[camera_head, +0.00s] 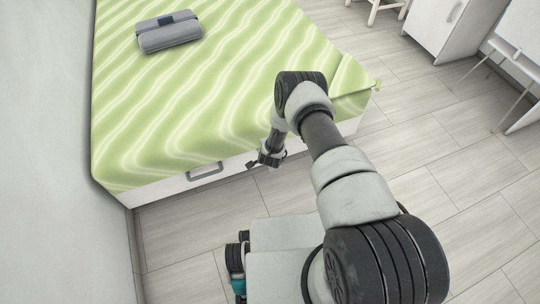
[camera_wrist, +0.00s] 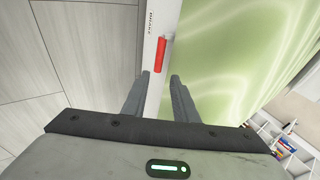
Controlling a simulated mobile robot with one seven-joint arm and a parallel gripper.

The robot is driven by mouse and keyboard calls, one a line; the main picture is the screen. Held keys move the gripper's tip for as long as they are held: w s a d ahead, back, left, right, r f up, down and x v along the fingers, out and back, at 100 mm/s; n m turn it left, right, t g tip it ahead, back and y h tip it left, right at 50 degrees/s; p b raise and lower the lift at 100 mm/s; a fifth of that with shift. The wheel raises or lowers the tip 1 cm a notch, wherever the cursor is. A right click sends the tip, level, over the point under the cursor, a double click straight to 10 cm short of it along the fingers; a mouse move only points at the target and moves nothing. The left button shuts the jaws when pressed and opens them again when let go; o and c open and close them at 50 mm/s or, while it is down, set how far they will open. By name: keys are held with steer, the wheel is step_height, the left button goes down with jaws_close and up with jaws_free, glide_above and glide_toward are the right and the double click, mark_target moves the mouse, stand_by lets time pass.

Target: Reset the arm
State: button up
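My arm reaches forward from the lower right of the head view and bends down at the near edge of the bed. My gripper (camera_head: 267,160) hangs beside the bed's white front side, just right of a grey drawer handle. In the wrist view my gripper (camera_wrist: 160,76) shows two dark fingers standing apart with nothing between them. It is open and empty. A small red cylinder-like thing (camera_wrist: 161,54) shows past the fingertips, against the white bed side; I cannot tell what it is.
The bed has a green wavy cover (camera_head: 215,95) with a grey folded bundle (camera_head: 169,33) on it. The drawer handle (camera_head: 205,172) is on its front. A white cabinet (camera_head: 453,25) stands at the back right. Shelves with books (camera_wrist: 284,146) show in the wrist view. Wooden floor (camera_head: 450,165) is clear on the right.

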steer(key=shift+r, duration=0.1)
stand_by(0.5)
steer(key=w+a+r+n+y, duration=0.15)
steer(key=w+r, duration=0.25)
steer(key=r, duration=0.6)
steer(key=w+r+n, duration=0.2)
steer(key=w+r, duration=0.2)
steer(key=r, duration=0.7)
steer(key=s+d+r+n, duration=0.1)
steer(key=s+r+n, duration=0.1)
steer(key=r, duration=0.9)
steer(key=s+r+n, duration=0.1)
steer(key=r+n, duration=0.1)
steer(key=r, duration=0.9)
steer(key=s+d+r+n, duration=0.2)
steer(key=s+r, duration=0.7)
steer(key=s+d+r+n, duration=0.2)
steer(key=s+r+n, duration=0.1)
steer(key=s+r, duration=0.55)
steer(key=s+d+r+n+g, duration=0.1)
steer(key=s+d+r, duration=0.1)
steer(key=s, duration=0.7)
steer(key=s+d+r+n, duration=0.2)
steer(key=s+d, duration=0.1)
steer(key=s, duration=0.7)
step_height(320, 180, up, 20)
steer(key=p, duration=2)
steer(key=shift+s+a+g+h, duration=0.2)
steer(key=shift+s+g+h, duration=0.1)
steer(key=shift+h, duration=0.15)
